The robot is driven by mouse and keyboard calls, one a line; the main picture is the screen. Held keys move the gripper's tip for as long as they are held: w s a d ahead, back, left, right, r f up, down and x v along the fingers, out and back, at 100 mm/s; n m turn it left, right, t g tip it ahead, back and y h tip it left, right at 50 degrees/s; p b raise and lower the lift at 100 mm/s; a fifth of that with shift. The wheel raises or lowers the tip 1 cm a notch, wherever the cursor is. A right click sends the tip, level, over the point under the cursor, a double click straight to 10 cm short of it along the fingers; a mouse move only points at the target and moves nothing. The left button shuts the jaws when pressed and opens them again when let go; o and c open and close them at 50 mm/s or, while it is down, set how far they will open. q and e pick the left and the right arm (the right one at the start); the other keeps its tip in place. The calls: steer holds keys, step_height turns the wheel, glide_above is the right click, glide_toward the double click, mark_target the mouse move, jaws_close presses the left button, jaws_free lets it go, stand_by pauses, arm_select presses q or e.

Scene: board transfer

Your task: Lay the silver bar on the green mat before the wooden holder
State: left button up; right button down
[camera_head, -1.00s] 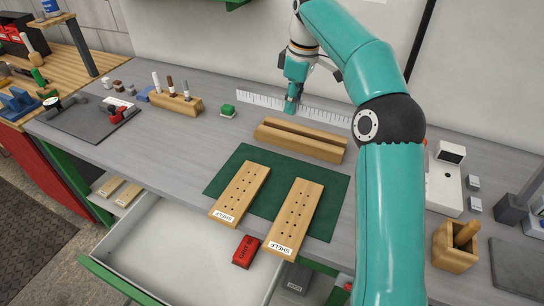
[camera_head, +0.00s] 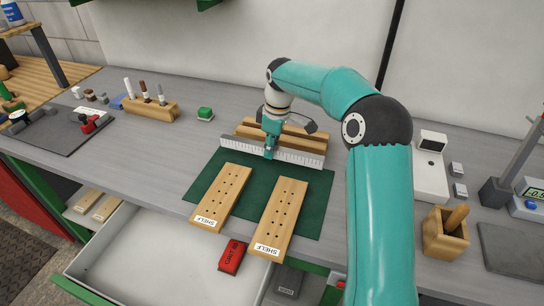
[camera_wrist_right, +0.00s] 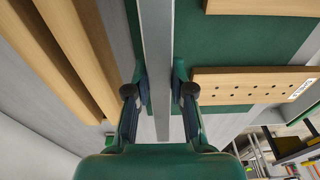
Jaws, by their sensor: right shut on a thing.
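The silver bar (camera_head: 300,157), a long ruler-like strip with tick marks, is held on edge by my right gripper (camera_head: 270,150). In the right wrist view the bar (camera_wrist_right: 157,50) runs between the two fingers of the right gripper (camera_wrist_right: 158,95). The bar is at the back edge of the green mat (camera_head: 255,189), in front of the wooden holder (camera_head: 310,142), a grooved block. I cannot tell whether its lower edge touches the mat. The holder also shows in the right wrist view (camera_wrist_right: 75,50). My left gripper is not in view.
Two drilled wooden boards marked SHELF, left (camera_head: 222,197) and right (camera_head: 276,218), lie on the mat and overhang the bench front. Below is an open drawer (camera_head: 150,240); a red GRIT block (camera_head: 231,257) is near the boards. A pen block (camera_head: 150,109) stands back left.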

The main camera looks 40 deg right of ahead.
mark_target(276, 148)
steer(key=shift+f, duration=1.7)
steer(key=shift+f, duration=0.1)
steer(key=c, duration=1)
jaws_free()
steer(key=r, duration=0.4)
steer(key=s+r, duration=0.1)
steer(key=r, duration=0.7)
steer(key=shift+s+d+r+p, duration=0.1)
steer(key=shift+s+d+p, duration=0.05)
steer(key=shift+d+p, duration=0.2)
